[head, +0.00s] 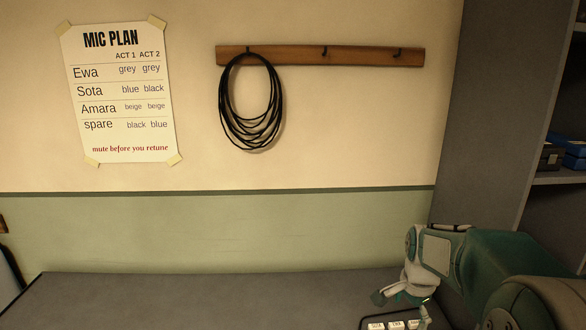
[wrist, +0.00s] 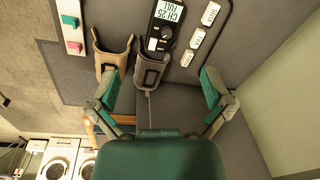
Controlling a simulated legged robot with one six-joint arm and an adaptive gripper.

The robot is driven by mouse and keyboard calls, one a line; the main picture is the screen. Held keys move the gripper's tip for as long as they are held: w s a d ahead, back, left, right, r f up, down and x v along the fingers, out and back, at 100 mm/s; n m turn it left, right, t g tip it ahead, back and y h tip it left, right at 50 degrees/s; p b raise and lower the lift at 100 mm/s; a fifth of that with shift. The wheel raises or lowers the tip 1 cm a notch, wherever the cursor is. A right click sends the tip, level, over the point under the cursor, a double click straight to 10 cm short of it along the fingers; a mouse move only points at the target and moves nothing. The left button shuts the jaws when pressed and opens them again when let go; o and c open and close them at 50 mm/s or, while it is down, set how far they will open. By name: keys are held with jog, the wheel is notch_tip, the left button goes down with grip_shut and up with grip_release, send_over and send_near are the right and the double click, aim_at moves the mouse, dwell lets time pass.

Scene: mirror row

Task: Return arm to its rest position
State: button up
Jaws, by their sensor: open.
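My arm (head: 490,262) reaches in from the right edge of the head view, low over the grey counter. My gripper (head: 402,298) points down near the counter's right end, close to a tray with white labelled tags (head: 396,325). In the wrist view my gripper (wrist: 160,84) has its two green-tipped fingers spread wide apart. A dark holder (wrist: 152,68) shows in the gap between them, and I see nothing gripped. A brown holder (wrist: 110,58) stands beside it, near the left finger.
A black device with a lit display (wrist: 164,24) lies beyond the holders. A tall grey cabinet (head: 478,110) stands at the right. A coiled black cable (head: 250,130) hangs from a wooden rack (head: 290,54). The counter (head: 190,299) left of my gripper looks clear.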

jog(key=s+a+r+n+t, duration=0.1)
jog(key=s+a+r+n, duration=0.2)
jog(key=s, duration=0.4)
jog(key=s+a+r+n+t, duration=0.2)
jog(key=s+a+n, duration=0.2)
jog(key=s+n, duration=0.2)
jog(key=s+a+r+n+t, duration=0.1)
jog(key=s+a+r+n, duration=0.2)
jog(key=s, duration=0.5)
jog(key=shift+s+a+r+n, duration=0.2)
jog(key=shift+s+r+n, duration=0.15)
jog(key=shift+n, duration=0.55)
